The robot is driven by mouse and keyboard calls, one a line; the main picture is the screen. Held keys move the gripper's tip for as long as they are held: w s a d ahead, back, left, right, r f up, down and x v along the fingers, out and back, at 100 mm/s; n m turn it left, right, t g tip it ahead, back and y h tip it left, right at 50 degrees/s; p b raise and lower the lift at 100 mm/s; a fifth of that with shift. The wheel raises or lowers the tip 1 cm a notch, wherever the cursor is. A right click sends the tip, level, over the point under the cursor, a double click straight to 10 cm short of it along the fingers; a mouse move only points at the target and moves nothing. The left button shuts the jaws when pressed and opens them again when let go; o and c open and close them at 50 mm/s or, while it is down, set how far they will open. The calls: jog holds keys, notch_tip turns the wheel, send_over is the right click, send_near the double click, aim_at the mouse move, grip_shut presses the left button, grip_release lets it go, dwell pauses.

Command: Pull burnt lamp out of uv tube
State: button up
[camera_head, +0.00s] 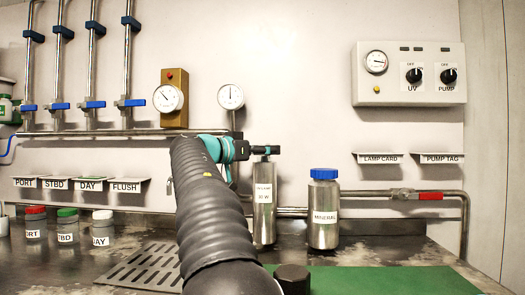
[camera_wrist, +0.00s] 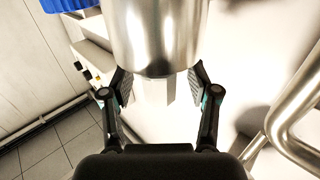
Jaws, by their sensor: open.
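My gripper (camera_head: 268,150) is at the top of an upright steel cylinder (camera_head: 262,205) on the bench, whose small label seems to end in "NEW". In the wrist view my gripper (camera_wrist: 161,90) is open, one finger on each side. A steel cylinder (camera_wrist: 155,30) fills the top middle of that view, very close. A short pale tab (camera_wrist: 169,92) sticks out of its end between the fingers, and I see no clear contact. I cannot tell if the tab is the burnt lamp. No label shows which thing is the uv tube.
A steel MINERAL bottle (camera_head: 323,215) with a blue cap stands close on the right. A red-handled pipe (camera_head: 400,194) runs behind. A UV/PUMP switch box (camera_head: 408,75) hangs on the wall. The green mat (camera_head: 375,280) has free room. Labelled jars (camera_head: 68,228) stand left.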

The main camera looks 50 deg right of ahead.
grip_shut()
grip_release()
jog(key=a, duration=0.4)
jog(key=w+a, duration=0.1)
jog(key=a, duration=0.7)
jog(key=shift+w, duration=0.2)
